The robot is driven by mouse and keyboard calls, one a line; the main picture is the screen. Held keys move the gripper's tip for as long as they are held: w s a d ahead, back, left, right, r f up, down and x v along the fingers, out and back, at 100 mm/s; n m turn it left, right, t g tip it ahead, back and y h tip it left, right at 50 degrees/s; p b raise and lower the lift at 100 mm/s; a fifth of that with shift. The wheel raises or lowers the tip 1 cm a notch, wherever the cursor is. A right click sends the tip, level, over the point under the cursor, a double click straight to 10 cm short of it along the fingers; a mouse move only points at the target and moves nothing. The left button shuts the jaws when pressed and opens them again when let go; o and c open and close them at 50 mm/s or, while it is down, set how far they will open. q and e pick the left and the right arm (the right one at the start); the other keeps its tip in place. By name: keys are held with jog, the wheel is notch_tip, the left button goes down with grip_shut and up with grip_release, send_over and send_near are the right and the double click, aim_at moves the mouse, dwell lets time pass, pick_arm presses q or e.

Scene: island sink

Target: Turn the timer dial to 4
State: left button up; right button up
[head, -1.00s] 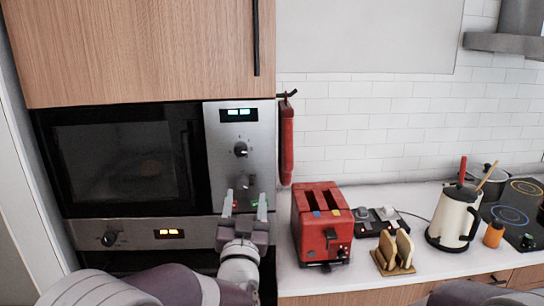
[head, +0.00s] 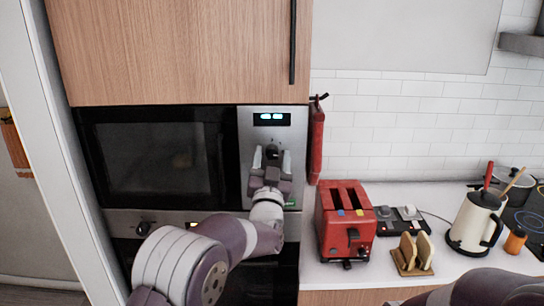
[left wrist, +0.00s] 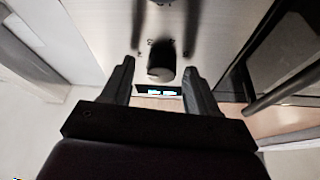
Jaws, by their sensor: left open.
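The timer dial is a dark round knob (head: 271,151) on the microwave's silver control panel (head: 259,184), below a lit display (head: 271,119). In the left wrist view the dial (left wrist: 161,66) appears between my two fingertips, with small marks around it on the metal. My left gripper (head: 271,157) is open in front of the panel, one finger on each side of the dial. A gap shows between each finger and the dial, and I cannot tell whether the fingertips reach around it. My right gripper is out of view.
The oven (head: 120,218) with its own knob (head: 142,229) is below the microwave (head: 158,158). A red toaster (head: 345,224), a toast rack (head: 413,254) and a kettle (head: 476,222) stand on the counter at right.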

pick_arm(q)
jog(key=shift+a, duration=0.1)
jog(key=c, duration=1)
jog(key=shift+c, duration=0.2)
